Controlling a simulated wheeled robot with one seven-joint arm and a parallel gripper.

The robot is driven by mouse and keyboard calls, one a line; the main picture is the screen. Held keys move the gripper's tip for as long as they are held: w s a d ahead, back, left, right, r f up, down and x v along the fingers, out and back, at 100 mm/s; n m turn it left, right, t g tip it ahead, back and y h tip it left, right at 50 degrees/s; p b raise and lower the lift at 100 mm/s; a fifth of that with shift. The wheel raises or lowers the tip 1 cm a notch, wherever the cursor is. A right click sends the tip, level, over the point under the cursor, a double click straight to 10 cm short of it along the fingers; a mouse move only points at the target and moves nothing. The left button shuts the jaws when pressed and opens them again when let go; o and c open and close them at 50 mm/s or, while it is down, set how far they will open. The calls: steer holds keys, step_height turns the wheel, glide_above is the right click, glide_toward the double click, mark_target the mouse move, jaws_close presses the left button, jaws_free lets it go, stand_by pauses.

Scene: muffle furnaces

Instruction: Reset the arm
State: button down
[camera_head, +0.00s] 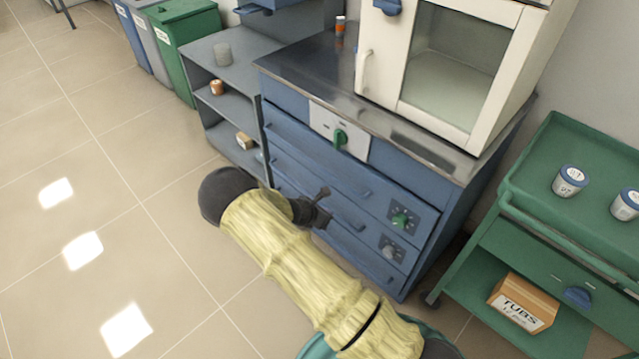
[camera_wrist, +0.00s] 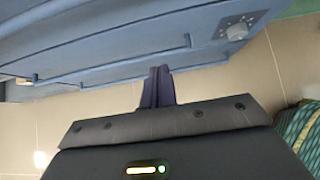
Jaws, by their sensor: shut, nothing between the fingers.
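My arm, in a pale yellow sleeve, reaches up and left from the bottom of the head view and bends at a dark joint. My gripper (camera_head: 325,193) is in front of the drawers of the blue cabinet (camera_head: 455,206), and its tips look small and dark there. In the wrist view my gripper (camera_wrist: 160,72) has its two fingers together with nothing between them. The blue drawer front (camera_wrist: 110,45) is just beyond the fingertips; I cannot tell whether they touch it.
A white furnace (camera_head: 387,60) with a glass door stands on the cabinet's metal top. A green cart (camera_head: 560,235) with labelled tubs and a carton (camera_head: 523,303) is at the right. Grey shelves (camera_head: 205,60) and bins (camera_head: 190,45) are at the back left. The tiled floor at left is clear.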

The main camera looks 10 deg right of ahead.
steer(key=s+d+r+m+g+y, duration=0.2)
steer(key=s+d+r+m+y, duration=0.15)
steer(key=s+r+m, duration=0.95)
steer(key=s+d+r+m+g+y, duration=0.1)
steer(key=s+d+r+m+y, duration=0.25)
steer(key=s+r+m, duration=1.05)
steer(key=w+r+n+p, duration=0.1)
steer(key=w+r+p, duration=0.2)
steer(key=r+p, duration=2)
steer(key=shift+v, duration=0.8)
steer(key=shift+w, duration=0.2)
